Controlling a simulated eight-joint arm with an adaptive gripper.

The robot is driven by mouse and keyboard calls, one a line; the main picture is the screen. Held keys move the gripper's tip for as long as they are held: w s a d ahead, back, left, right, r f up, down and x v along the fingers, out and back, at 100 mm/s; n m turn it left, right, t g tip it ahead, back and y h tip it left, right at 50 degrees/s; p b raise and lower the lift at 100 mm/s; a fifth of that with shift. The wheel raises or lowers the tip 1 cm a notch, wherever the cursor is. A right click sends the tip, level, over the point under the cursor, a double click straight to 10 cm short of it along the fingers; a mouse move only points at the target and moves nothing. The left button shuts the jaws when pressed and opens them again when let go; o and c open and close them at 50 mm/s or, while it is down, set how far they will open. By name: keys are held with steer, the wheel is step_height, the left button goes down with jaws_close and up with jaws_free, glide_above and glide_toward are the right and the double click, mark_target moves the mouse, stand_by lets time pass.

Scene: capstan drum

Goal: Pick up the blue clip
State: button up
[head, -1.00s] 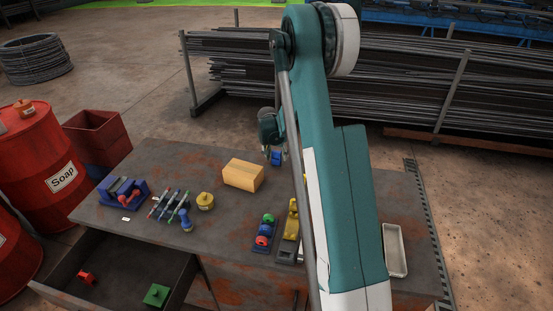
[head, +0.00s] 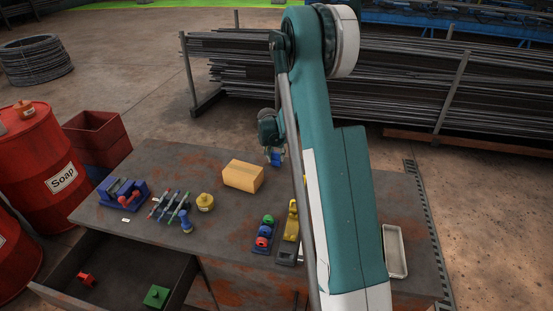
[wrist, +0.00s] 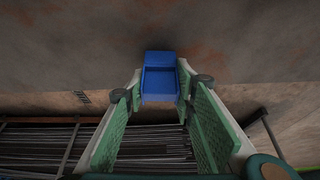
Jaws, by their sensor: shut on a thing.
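The blue clip (wrist: 159,78) sits between the fingertips of my gripper (wrist: 158,98) in the wrist view. My gripper is shut on it. In the head view the blue clip (head: 276,158) shows just below my gripper (head: 272,150), behind the wooden block and left of my arm. It appears to be held above the table top; the exact height is hard to tell. My arm hides part of the table to the right of it.
On the table (head: 225,232) stand a wooden block (head: 243,175), a yellow round piece (head: 205,202), a blue vise-like tool (head: 122,191), a rack with coloured knobs (head: 264,236) and a metal tray (head: 395,251). An open drawer (head: 115,280) juts out at the front left.

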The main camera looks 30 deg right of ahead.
steer(key=shift+r, duration=0.1)
steer(key=shift+r+p, duration=0.45)
steer(key=shift+r, duration=4.45)
